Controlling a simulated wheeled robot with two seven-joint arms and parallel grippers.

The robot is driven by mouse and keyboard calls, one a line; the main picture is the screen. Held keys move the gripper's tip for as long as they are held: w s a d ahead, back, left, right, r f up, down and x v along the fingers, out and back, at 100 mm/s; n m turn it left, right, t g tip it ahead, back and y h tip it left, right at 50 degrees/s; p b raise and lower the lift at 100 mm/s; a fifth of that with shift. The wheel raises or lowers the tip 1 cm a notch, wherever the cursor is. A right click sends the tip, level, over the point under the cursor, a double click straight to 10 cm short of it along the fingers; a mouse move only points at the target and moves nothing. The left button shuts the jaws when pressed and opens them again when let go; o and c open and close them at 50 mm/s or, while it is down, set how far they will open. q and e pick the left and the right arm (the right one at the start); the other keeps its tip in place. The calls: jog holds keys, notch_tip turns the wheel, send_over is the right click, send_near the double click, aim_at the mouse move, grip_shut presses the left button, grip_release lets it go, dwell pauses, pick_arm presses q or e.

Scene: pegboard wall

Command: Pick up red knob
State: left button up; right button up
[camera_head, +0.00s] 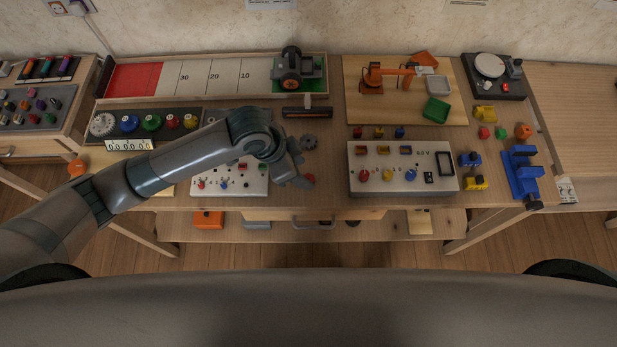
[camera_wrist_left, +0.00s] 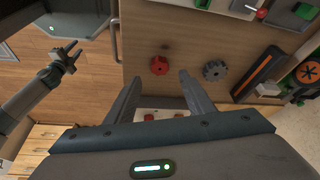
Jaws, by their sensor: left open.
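A red knob (camera_head: 309,178) lies on the wooden table, just right of my left gripper (camera_head: 296,178) in the head view. In the left wrist view the red knob (camera_wrist_left: 160,66) is on bare wood, just beyond the tips of the open left gripper (camera_wrist_left: 160,77). It lies roughly in line with the gap between the fingers, and nothing is held. My right gripper (camera_wrist_left: 68,55) shows small at the left of the wrist view, away from the table; its opening is too small to judge.
A dark gear (camera_wrist_left: 215,70) lies beside the red knob; it also shows in the head view (camera_head: 309,142). A white panel with small switches (camera_head: 250,180) is left of the gripper. A larger white panel with knobs (camera_head: 403,184) stands to the right. A drawer handle (camera_head: 313,222) is below.

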aim_at(306, 176)
pick_arm(q)
jog(key=shift+a+p+x, duration=0.1)
jog(key=shift+p+x, duration=0.25)
jog(key=shift+x, duration=0.75)
jog(key=shift+a+p+x, duration=0.15)
jog(key=shift+p+x, duration=0.15)
jog(key=shift+x, duration=0.85)
jog(key=c, duration=1.1)
